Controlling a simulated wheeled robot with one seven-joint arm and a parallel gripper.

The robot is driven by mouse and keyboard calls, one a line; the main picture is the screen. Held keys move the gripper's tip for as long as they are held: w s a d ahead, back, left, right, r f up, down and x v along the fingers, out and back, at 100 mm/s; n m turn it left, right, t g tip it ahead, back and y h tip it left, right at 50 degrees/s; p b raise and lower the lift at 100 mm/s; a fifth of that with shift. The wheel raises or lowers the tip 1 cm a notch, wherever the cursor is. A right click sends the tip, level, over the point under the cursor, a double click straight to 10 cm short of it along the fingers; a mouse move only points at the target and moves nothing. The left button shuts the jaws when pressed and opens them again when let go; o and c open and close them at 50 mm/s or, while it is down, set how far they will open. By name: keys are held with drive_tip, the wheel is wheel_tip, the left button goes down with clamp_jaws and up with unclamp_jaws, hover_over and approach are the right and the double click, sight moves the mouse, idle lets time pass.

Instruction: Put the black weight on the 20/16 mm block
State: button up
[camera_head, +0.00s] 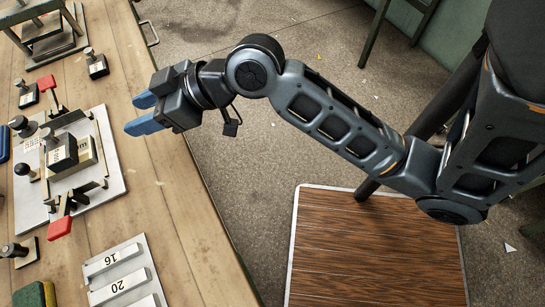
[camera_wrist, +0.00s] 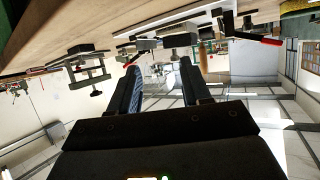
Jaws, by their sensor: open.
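My gripper (camera_head: 145,113) is open, its two blue fingers pointing left just past the table's right edge; nothing is between them. In the wrist view the open fingers (camera_wrist: 160,72) also have nothing between them. A black block with a white label (camera_head: 61,157) sits against a pale block with dark markings (camera_head: 85,154) in the fixture on the white plate, left of my gripper. I cannot tell which of several black pieces is the weight, nor read 20/16 on the pale block. A pale tray with bars marked 16 and 20 (camera_head: 118,262) lies at the table's front.
Red-handled clamps (camera_head: 62,228) flank the fixture on its white plate (camera_head: 113,150). Black pieces with metal posts (camera_head: 97,66) stand around it. A sponge (camera_head: 35,295) lies front left and a framed stand (camera_head: 45,35) stands at the back. The table strip beneath my gripper is bare.

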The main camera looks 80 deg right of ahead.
drive_tip(key=s+a+f+m+h, duration=0.1)
drive_tip(key=s+f, duration=0.1)
drive_tip(key=s, duration=0.5)
drive_tip(key=s+a+f+m+h, duration=0.1)
drive_tip(key=s+f+h, duration=0.15)
drive_tip(key=s, duration=0.45)
drive_tip(key=s+a+r+t, duration=0.1)
drive_tip(key=s+a, duration=0.1)
drive_tip(key=s, duration=0.3)
drive_tip(key=s+a+r+y, duration=0.1)
drive_tip(key=s+a+r, duration=0.1)
drive_tip(key=s, duration=0.3)
drive_tip(key=shift+s+a+r+t, duration=0.2)
drive_tip(key=shift+s+r+t, duration=0.1)
drive_tip(key=shift+t, duration=0.1)
